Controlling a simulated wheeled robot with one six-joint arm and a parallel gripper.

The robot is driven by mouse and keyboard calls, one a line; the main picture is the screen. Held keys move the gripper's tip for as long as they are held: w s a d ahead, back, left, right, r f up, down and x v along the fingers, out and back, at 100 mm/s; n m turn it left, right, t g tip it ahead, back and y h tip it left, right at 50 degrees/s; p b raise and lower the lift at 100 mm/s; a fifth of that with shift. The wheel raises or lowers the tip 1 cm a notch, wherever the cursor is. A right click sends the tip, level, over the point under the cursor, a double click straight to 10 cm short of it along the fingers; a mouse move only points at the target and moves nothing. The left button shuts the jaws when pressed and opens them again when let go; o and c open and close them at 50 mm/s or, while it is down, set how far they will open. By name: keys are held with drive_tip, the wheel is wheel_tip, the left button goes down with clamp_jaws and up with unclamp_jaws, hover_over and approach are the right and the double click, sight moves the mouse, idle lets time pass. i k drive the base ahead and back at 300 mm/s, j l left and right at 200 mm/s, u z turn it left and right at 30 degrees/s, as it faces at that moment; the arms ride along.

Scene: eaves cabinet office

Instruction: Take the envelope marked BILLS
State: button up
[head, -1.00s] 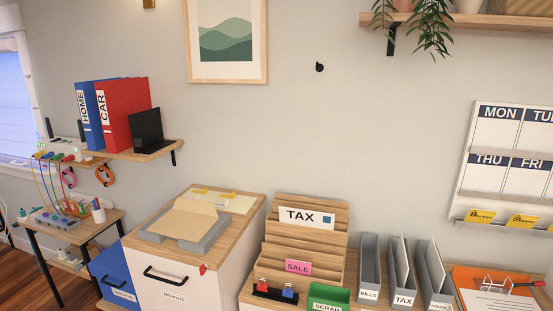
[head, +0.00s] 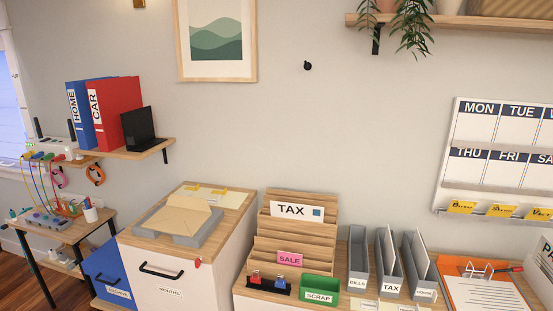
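No envelope that I can read as BILLS is in view. A white envelope marked TAX (head: 291,210) stands in the upper slot of a stepped wooden sorter (head: 268,228). A pink card marked SALE (head: 290,259) sits in a lower slot. A plain tan envelope (head: 181,219) lies with its flap open on a grey tray (head: 207,233) on the cabinet at left. A narrow grey file box labelled BILLS (head: 358,258) stands right of the sorter and looks empty. My gripper is not in view.
Grey boxes labelled TAX (head: 391,284) and another label (head: 424,291) hold upright papers. A green SCRAP bin (head: 319,289) and a black stamp rack (head: 267,286) stand in front of the sorter. An orange clipboard (head: 516,297) lies at right. A shelf (head: 480,22) overhangs the upper right.

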sight(389, 257)
drive_tip(key=i+l+z, duration=0.15)
drive_tip(key=i, duration=0.3)
drive_tip(key=i+l+z, duration=0.15)
drive_tip(key=i+l, duration=0.2)
drive_tip(key=i+l+z, duration=0.15)
drive_tip(key=i, duration=0.45)
